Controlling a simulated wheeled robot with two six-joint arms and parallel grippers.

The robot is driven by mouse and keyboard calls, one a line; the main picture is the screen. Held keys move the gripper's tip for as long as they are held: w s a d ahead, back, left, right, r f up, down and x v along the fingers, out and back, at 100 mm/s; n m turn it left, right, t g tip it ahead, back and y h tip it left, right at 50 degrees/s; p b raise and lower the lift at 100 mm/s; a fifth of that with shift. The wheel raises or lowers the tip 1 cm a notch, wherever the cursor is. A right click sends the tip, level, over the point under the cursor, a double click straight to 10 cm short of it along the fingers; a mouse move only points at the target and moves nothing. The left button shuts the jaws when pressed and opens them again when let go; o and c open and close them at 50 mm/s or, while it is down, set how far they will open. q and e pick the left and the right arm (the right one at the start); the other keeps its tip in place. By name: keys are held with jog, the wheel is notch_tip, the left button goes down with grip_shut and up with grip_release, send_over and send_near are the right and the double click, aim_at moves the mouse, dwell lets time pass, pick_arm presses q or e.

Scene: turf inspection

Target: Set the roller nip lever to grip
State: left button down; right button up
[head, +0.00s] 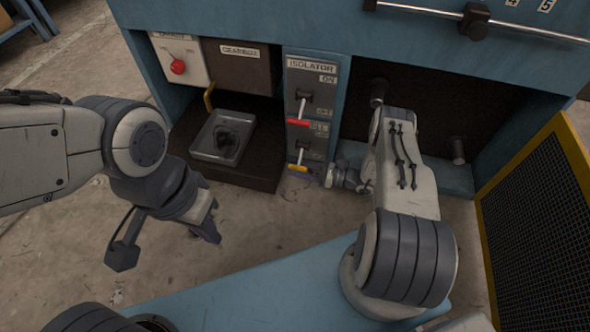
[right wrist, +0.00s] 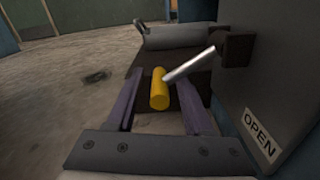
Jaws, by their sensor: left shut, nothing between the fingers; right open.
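The nip lever has a yellow handle (head: 298,168) on a pale rod, at the lower part of the grey panel, and the handle sits low. In the right wrist view the yellow handle (right wrist: 159,89) lies between the two purple fingers of my right gripper (right wrist: 160,108), with gaps on both sides. The gripper is open. In the head view my right gripper (head: 314,172) is at the handle's right, partly hidden by its own wrist. An OPEN label (right wrist: 258,134) is on the panel beside it. My left gripper (head: 207,232) is shut and empty, low over the floor.
Above is the ISOLATOR lever with a red handle (head: 299,122). A metal tray (head: 223,137) with dark contents stands left of the panel. A yellow-framed mesh guard (head: 540,215) stands at the right.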

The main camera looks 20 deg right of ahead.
jog(key=shift+w+a, duration=0.15)
jog(key=shift+a, duration=0.1)
grip_shut()
jog(key=shift+r, duration=0.1)
dwell(1.2)
